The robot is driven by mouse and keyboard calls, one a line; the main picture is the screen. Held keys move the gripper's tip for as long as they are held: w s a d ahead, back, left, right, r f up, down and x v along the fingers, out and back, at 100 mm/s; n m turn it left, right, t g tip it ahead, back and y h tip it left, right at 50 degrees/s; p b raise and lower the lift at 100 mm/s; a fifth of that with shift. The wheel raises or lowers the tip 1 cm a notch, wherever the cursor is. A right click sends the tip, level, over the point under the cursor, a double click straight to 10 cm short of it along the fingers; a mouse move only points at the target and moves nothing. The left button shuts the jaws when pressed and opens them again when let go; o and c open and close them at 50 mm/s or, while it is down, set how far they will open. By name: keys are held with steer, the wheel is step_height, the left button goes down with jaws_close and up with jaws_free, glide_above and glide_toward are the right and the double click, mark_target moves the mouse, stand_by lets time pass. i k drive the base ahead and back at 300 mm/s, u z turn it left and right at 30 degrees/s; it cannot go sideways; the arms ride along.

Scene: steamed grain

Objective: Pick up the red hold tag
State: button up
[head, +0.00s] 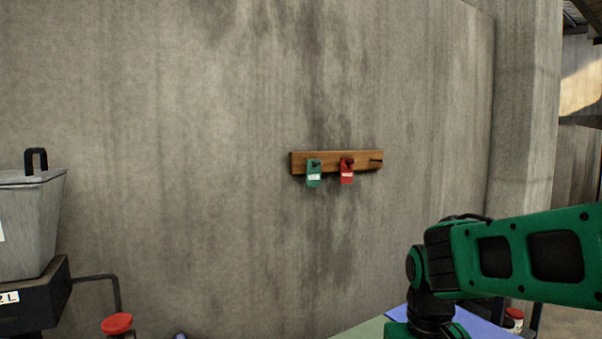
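The red hold tag (347,173) hangs on the middle peg of a wooden peg rail (330,158) fixed to the concrete wall. It has a small white label. A green tag (314,174) hangs on the peg to its left. The right peg of the rail is bare. My green and black arm reaches in from the right edge, lower than the rail and apart from the tags. My gripper is out of the frame, so its state does not show.
A grey metal bin (30,225) with a black handle sits on a dark base (35,300) at the left. A red round knob (117,324) is beside it. Green and blue surfaces show at the bottom, partly behind my arm. The wall around the rail is clear.

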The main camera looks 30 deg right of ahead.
mark_target(346, 171)
steer(key=u, duration=0.05)
steer(key=k, duration=1.05)
steer(key=z, duration=0.7)
steer(key=i, duration=1.2)
steer(key=u, duration=0.1)
